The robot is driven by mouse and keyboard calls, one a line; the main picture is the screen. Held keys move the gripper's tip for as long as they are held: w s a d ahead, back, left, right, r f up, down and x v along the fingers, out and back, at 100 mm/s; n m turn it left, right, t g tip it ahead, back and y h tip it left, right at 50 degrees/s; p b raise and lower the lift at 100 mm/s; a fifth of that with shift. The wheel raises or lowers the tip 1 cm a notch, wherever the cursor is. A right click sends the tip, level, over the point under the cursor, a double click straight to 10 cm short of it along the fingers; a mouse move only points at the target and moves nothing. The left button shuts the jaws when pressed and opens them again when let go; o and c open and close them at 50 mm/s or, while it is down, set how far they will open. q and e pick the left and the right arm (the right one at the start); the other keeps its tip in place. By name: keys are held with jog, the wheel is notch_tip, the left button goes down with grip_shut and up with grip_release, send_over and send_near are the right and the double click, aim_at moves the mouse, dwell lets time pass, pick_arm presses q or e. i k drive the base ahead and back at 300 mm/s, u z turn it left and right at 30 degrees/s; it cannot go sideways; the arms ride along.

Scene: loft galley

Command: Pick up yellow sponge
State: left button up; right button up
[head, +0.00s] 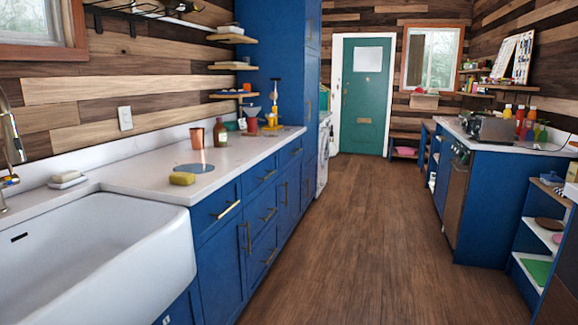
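The yellow sponge (182,179) lies on the white countertop (140,180) at the left, a little behind the far end of the white sink (100,255). It rests near the front edge of the counter, in front of a flat blue-grey round mat (194,168). It looks fully visible, with nothing on top of it. Neither of my grippers shows in the head view.
A copper cup (197,138) and a brown bottle (220,132) stand behind the mat. A soap dish (67,180) and faucet (10,130) are by the sink. The wooden floor (345,230) is clear between the blue cabinets (225,250) and the right counter.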

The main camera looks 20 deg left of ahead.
aim_at(182, 178)
jog(key=z, duration=0.1)
jog(key=i, duration=1.55)
jog(key=u, duration=0.5)
